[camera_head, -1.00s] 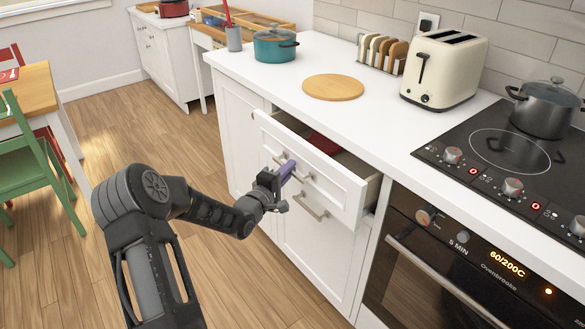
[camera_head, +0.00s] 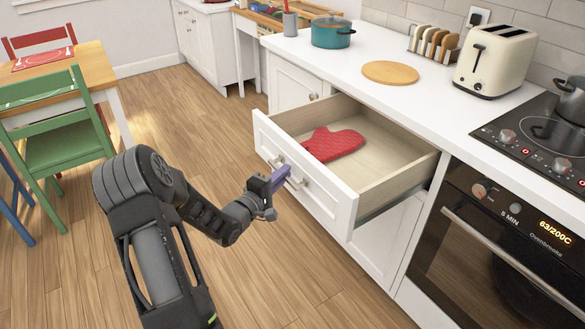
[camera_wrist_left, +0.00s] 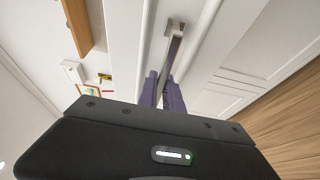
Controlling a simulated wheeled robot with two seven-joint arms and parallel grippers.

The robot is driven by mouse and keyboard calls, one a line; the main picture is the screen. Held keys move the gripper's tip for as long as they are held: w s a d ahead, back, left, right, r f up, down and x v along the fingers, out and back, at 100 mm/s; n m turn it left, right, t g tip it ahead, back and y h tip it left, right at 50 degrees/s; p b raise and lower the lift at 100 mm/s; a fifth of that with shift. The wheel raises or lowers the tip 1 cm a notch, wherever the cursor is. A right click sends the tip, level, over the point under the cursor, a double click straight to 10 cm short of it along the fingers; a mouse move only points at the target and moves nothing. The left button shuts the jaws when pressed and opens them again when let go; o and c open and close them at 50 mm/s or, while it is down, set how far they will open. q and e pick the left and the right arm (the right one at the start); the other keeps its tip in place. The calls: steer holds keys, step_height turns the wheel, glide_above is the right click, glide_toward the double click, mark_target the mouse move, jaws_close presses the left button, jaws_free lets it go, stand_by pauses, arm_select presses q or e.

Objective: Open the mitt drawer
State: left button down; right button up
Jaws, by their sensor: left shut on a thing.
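The mitt drawer (camera_head: 345,208) is pulled well out from the white counter, and its wooden inside shows. A red oven mitt (camera_head: 333,144) lies flat inside it, near the back left. My left gripper (camera_head: 284,173) is shut on the drawer's metal bar handle (camera_head: 298,183) at the drawer front. In the left wrist view the purple fingers (camera_wrist_left: 162,92) sit either side of the handle (camera_wrist_left: 174,45). My right gripper is in neither view.
A white cupboard front is below the open drawer, and the oven (camera_head: 505,245) is right of it. The counter holds a round board (camera_head: 390,72), a teal pot (camera_head: 331,33) and a toaster (camera_head: 500,60). A green chair (camera_head: 60,135) stands left; wooden floor between is clear.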

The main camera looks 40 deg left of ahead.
arm_select(q)
steer(key=shift+s+a+f, duration=0.1)
steer(key=shift+s+a, duration=0.1)
steer(key=shift+s, duration=0.65)
steer(key=c, duration=1.5)
jaws_free()
steer(key=shift+w, duration=0.1)
steer(key=s, duration=0.7)
steer(key=shift+s+d, duration=0.4)
